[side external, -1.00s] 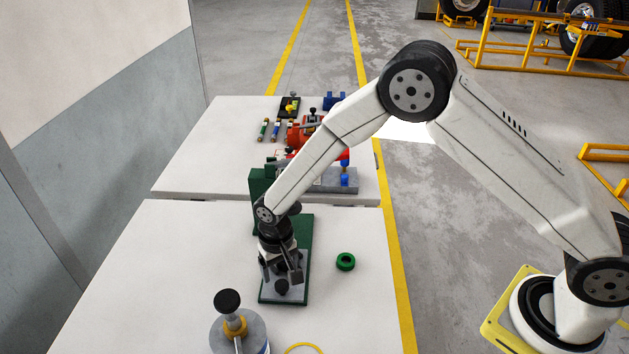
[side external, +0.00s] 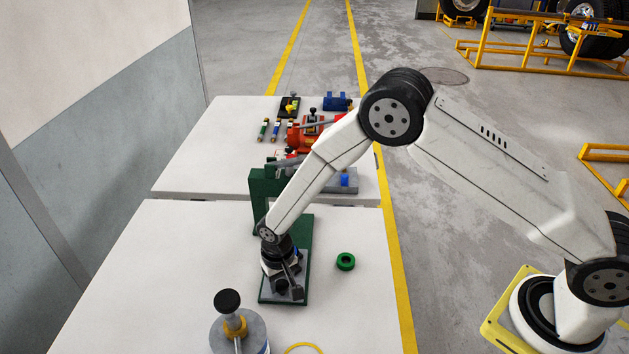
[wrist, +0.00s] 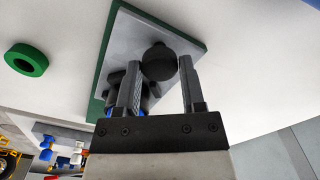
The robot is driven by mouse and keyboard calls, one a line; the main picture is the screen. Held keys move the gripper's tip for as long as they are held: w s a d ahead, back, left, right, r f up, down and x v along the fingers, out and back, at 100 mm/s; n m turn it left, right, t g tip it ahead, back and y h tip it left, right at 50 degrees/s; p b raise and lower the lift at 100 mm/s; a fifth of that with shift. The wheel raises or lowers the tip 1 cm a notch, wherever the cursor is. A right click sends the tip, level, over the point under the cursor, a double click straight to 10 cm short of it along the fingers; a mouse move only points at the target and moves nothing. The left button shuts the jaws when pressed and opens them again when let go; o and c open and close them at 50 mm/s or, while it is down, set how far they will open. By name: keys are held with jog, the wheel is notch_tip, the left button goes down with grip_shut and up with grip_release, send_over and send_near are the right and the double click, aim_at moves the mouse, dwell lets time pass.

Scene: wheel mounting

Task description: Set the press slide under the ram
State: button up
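The green press (side external: 262,190) stands on the near table, with a long green base running toward the camera. The press slide (side external: 297,296) is a grey plate on the front part of that base, with a round black knob (side external: 281,287). In the wrist view the slide plate (wrist: 124,45) lies on the green base and its black knob (wrist: 158,62) sits between my fingertips. My gripper (wrist: 160,75) is open, with one finger on each side of the knob. I cannot tell whether either finger touches it. The ram is hidden behind my arm in the side view.
A green ring (side external: 345,261) lies right of the press base. A grey cylinder with a black-knobbed handle (side external: 238,332) stands at the near edge, with a yellow loop (side external: 302,348) beside it. The far table holds an orange device (side external: 298,137) and small parts. The near table's left side is clear.

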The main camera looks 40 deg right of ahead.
grip_shut()
jog(key=w+d, duration=1)
jog(key=shift+w+d, duration=0.15)
jog(key=o, duration=0.5)
grip_release()
jog(key=shift+d, duration=0.1)
jog(key=shift+o, duration=0.3)
jog(key=shift+r, duration=0.1)
notch_tip(320, 180, up, 8)
jog(key=shift+f, duration=0.2)
